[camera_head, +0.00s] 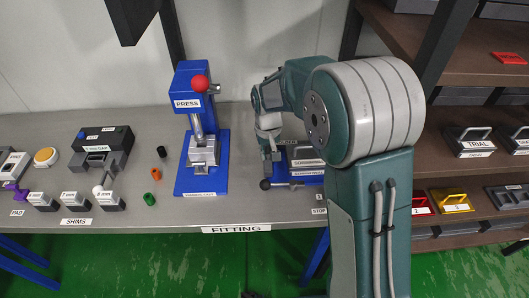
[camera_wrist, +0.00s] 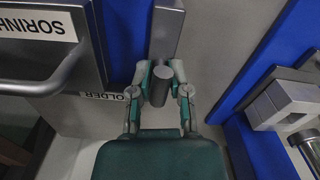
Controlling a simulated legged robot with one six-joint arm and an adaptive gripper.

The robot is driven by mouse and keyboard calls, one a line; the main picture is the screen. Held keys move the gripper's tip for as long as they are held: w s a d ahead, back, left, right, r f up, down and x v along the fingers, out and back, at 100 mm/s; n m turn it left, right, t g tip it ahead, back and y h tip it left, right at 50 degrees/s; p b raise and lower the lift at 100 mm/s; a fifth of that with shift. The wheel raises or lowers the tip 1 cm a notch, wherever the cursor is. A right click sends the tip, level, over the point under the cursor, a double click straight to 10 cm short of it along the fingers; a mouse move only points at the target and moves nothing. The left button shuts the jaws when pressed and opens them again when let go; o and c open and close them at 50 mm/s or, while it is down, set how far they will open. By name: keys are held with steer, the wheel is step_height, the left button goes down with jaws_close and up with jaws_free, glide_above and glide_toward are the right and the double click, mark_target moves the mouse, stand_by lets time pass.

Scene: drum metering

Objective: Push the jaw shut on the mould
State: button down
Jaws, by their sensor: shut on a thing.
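The mould (camera_head: 308,154), a grey block with a bar handle and a "SORIN..." label, sits on a blue-based holder at the right part of the bench. It fills the upper left of the wrist view (camera_wrist: 78,58). The jaw (camera_wrist: 167,28) appears as a grey bar beside it; a strip of blue base (camera_wrist: 122,40) shows between the two. My gripper (camera_wrist: 163,78) is closed around a dark grey round knob (camera_wrist: 158,88) at the jaw's near end. In the head view my gripper (camera_head: 269,160) is left of the mould, and my arm hides part of the holder.
The blue press (camera_head: 192,105) with a red ball stands to the left, its base close to my gripper. Shims (camera_head: 74,200), a gauge box (camera_head: 103,140) and small coloured cylinders lie farther left. Shelves with trial moulds (camera_head: 470,140) stand right.

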steer(key=shift+d, duration=1.35)
steer(key=c, duration=0.6)
jaws_free()
steer(key=shift+c, duration=0.2)
steer(key=shift+a, duration=0.1)
